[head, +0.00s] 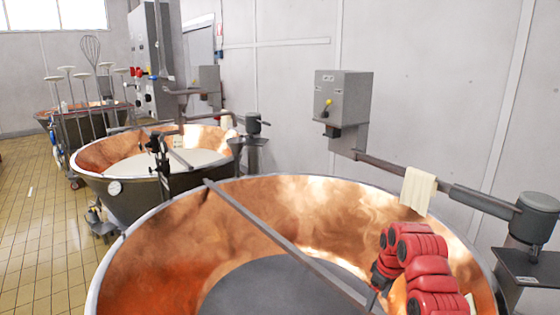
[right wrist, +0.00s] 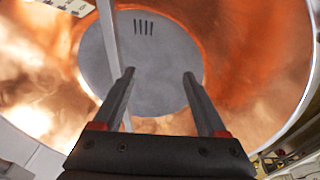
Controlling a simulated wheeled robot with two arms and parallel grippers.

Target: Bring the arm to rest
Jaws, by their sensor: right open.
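My right arm, with red segments, reaches over the large copper vat (head: 165,235) from the lower right of the head view. My right gripper (right wrist: 158,75) is open and empty in the right wrist view, its two dark fingers apart over the inside of the vat. In the head view the gripper is mostly hidden behind the arm, near a metal bar (head: 270,236). My left gripper is not in view.
The bar crosses the vat. A pale cloth (head: 418,190) hangs on a rail behind it, below a grey control box (head: 342,97). A second vat (head: 125,200) with whitish contents stands farther back. Tiled floor (head: 35,225) is clear at left.

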